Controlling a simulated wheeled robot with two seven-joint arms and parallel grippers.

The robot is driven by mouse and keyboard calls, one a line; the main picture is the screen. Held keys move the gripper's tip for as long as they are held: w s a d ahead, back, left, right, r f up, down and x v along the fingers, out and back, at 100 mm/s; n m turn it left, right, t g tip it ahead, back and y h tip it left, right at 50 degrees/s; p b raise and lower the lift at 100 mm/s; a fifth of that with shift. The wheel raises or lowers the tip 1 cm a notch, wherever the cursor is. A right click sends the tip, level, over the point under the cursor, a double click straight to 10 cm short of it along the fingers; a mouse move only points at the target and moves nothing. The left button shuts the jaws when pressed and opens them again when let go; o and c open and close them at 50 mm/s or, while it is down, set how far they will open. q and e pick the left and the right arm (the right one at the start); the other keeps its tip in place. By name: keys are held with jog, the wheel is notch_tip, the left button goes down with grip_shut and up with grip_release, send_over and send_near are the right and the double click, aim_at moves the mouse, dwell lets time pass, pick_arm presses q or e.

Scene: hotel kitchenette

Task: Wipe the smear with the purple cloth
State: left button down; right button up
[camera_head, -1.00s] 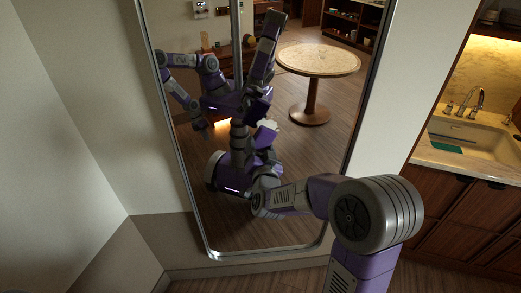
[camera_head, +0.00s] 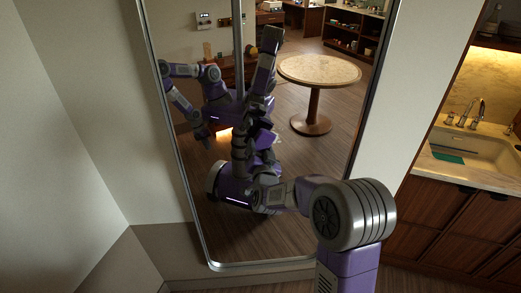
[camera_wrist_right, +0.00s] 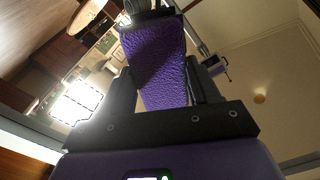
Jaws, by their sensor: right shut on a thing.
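My right gripper (camera_wrist_right: 162,75) is shut on the purple cloth (camera_wrist_right: 155,48), a textured pad held between its two dark fingers in the right wrist view. In the head view my right arm reaches in from the lower right, across the front of a tall mirror (camera_head: 205,225). The cloth is hard to make out there among the arm and its reflection. I see no clear smear on the mirror in the head view; part of the glass is behind my arm. My left gripper is not directly in view.
The mirror has a metal frame and reflects my body and a round table (camera_head: 318,70). A pale wall stands at the left. At the right is a counter with a sink (camera_head: 476,147) above wooden cabinets (camera_head: 440,210).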

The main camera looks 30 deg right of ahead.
jog(key=shift+b+x, duration=0.3)
jog(key=shift+x, duration=0.55)
jog(key=shift+d, duration=0.15)
